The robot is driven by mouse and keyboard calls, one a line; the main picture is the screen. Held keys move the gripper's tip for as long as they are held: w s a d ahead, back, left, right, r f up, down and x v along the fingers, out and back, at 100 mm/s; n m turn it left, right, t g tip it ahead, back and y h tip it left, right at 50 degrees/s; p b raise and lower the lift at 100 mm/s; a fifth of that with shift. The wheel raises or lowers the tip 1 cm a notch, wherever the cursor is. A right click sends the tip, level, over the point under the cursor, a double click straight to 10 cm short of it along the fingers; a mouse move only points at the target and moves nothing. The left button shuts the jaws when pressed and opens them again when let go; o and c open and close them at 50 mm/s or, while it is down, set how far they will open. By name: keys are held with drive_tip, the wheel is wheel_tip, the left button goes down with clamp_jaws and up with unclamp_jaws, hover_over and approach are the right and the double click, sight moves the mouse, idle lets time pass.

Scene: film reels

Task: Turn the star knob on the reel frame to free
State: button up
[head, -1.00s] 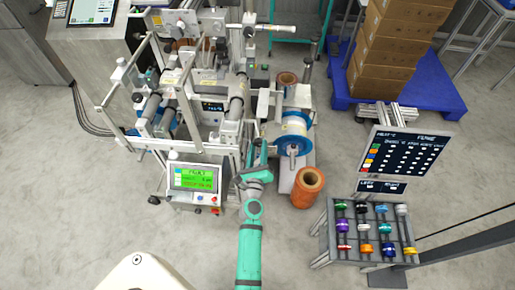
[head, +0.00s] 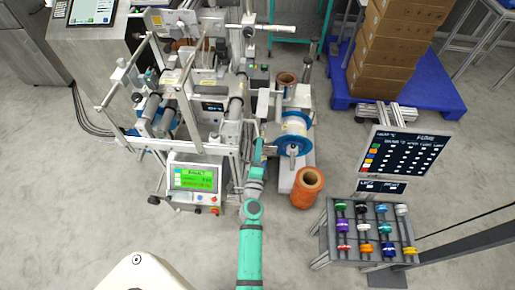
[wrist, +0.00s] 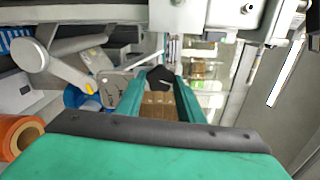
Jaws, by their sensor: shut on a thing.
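The star knob (wrist: 160,77) is a small dark knob seen between my fingertips in the wrist view. My gripper (wrist: 160,84) has a green finger on each side of it and is shut on it. In the head view my gripper (head: 258,150) reaches into the right side of the reel frame (head: 232,125), just left of the white reel with blue flanges (head: 293,128). The knob is hidden there behind my gripper and the frame. Which way the knob is turned cannot be told.
A control box with a green screen (head: 194,178) stands left of my arm. An orange roll (head: 308,182) stands on the right, also visible in the wrist view (wrist: 20,136). A rack of coloured spools (head: 375,230) is at lower right. The floor between is clear.

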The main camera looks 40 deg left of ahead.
drive_tip(key=shift+s+a+f+n, duration=0.1)
drive_tip(key=shift+n, duration=0.5)
drive_tip(key=shift+s+a+n, duration=0.1)
drive_tip(key=shift+n, duration=0.5)
drive_tip(key=o, duration=0.9)
drive_tip(key=shift+o, duration=0.8)
drive_tip(key=shift+w+d, duration=0.1)
drive_tip(key=shift+d, duration=0.05)
drive_tip(key=v, duration=1)
drive_tip(key=shift+s+d, duration=0.25)
drive_tip(key=shift+s, duration=0.05)
